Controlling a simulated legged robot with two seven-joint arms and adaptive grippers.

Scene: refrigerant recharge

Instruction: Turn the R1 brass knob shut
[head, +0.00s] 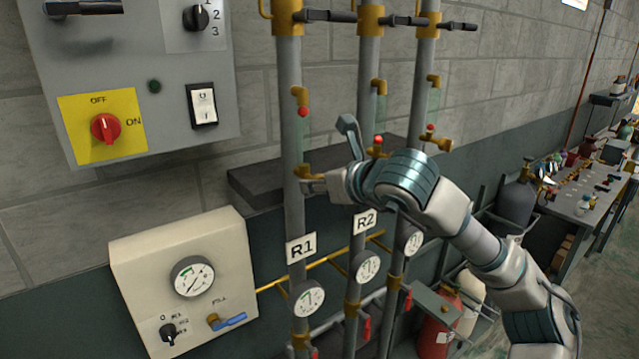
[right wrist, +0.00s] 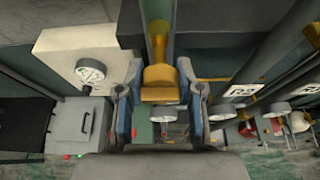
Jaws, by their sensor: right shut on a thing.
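The R1 pipe (head: 291,125) stands upright above the white R1 label (head: 300,248). Its lower brass fitting (head: 303,172) shows beside my right gripper (head: 316,184), which reaches in from the right. In the right wrist view the brass knob (right wrist: 161,84) sits between the two fingers of my right gripper (right wrist: 161,95). The gripper is shut on the knob. In the head view the knob itself is mostly hidden by the fingers and wrist. My left gripper is not in view.
The R2 pipe (head: 367,90) and a third pipe (head: 422,95) stand close to the right of R1. Gauges (head: 308,298) hang below. A cream box (head: 185,270) and a grey switch panel (head: 140,75) are on the left. A cluttered bench (head: 590,200) is far right.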

